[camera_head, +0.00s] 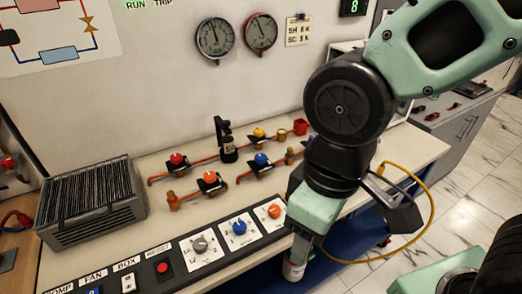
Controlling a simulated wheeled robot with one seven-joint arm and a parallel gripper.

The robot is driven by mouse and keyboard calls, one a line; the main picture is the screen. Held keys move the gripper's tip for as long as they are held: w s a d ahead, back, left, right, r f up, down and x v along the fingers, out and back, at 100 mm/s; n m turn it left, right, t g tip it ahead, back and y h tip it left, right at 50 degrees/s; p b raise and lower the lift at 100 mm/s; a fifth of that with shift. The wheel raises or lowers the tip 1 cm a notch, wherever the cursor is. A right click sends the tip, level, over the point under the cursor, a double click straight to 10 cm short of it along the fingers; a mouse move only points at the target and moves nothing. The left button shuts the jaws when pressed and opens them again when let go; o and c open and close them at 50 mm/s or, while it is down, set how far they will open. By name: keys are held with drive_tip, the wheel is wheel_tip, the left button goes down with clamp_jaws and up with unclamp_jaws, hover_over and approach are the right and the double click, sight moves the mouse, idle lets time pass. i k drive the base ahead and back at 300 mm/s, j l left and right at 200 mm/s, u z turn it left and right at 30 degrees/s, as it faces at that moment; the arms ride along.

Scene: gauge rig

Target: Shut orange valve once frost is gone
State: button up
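An orange knob (274,211) sits on a white plate at the right end of the black control panel (222,268). On the bench behind, an orange-topped valve (210,178) sits on copper piping. A redder-topped valve (177,158) is behind it. I cannot tell which of these is the orange valve. No frost is clear on the pipes at this size. My gripper (294,270) points down just right of the panel, in front of the bench edge and apart from the orange knob. Its fingers are too unclear to tell open from shut.
A blue knob (239,227) and a grey knob (200,245) share the panel with a red button (162,267). Blue-topped (261,158) and yellow-topped (259,132) valves stand behind. A finned block (92,205) is at left. Two gauges (215,38) (260,33) hang above. A yellow cable (425,225) loops beside my arm.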

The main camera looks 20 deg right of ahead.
sight(210, 177)
drive_tip(key=i+u, duration=0.15)
drive_tip(key=u, duration=0.2)
drive_tip(key=i+u, duration=0.15)
drive_tip(key=u, duration=0.2)
drive_tip(key=i+u, duration=0.2)
drive_tip(key=u, duration=0.15)
